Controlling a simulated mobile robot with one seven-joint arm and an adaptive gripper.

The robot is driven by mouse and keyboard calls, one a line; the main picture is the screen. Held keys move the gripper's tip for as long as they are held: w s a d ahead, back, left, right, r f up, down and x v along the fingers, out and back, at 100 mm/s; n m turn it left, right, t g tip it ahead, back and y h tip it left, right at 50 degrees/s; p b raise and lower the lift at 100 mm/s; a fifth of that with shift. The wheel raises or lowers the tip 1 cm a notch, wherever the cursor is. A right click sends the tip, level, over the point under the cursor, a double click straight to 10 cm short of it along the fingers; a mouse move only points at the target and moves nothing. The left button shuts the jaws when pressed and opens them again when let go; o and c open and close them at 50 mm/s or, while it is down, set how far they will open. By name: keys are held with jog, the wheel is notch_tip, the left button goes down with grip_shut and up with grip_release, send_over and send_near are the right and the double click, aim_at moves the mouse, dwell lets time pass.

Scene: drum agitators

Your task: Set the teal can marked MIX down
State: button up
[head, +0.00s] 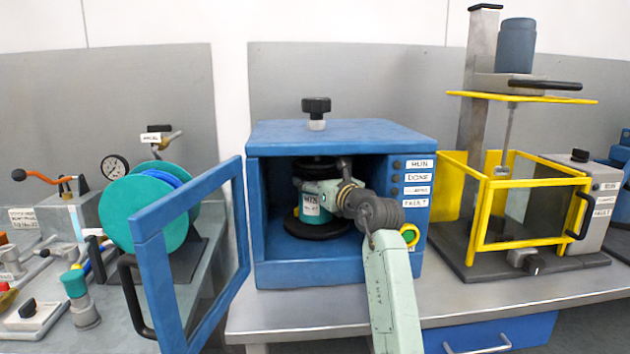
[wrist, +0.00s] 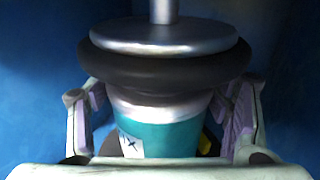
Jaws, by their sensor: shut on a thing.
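The teal can (head: 312,212) with a white label stands upright inside the blue cabinet, above the dark round plate (head: 317,228) on its floor. I cannot tell for sure whether its base touches the plate. My gripper (head: 318,192) reaches in through the open front and is shut on the can. In the wrist view the can (wrist: 172,136) is between the two fingers of my gripper (wrist: 168,125), with part of its label showing. A dark clamp disc with a metal top (wrist: 165,50) is right over the can's top. The can's lower part is hidden in the wrist view.
The blue cabinet (head: 340,133) has its framed door (head: 160,262) swung open to the left. A knob (head: 316,107) stands on its roof, and labelled lights are on its right panel. A yellow-guarded mixer (head: 530,215) stands at right, a teal reel (head: 140,215) at left.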

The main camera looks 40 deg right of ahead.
jog(key=shift+f, duration=0.35)
jog(key=shift+s+a+r, duration=0.1)
jog(key=shift+s+r, duration=0.1)
jog(key=shift+r, duration=0.05)
jog(key=shift+f, duration=0.15)
jog(key=o, duration=1.6)
jog(key=shift+c, duration=0.2)
jog(key=o, duration=0.4)
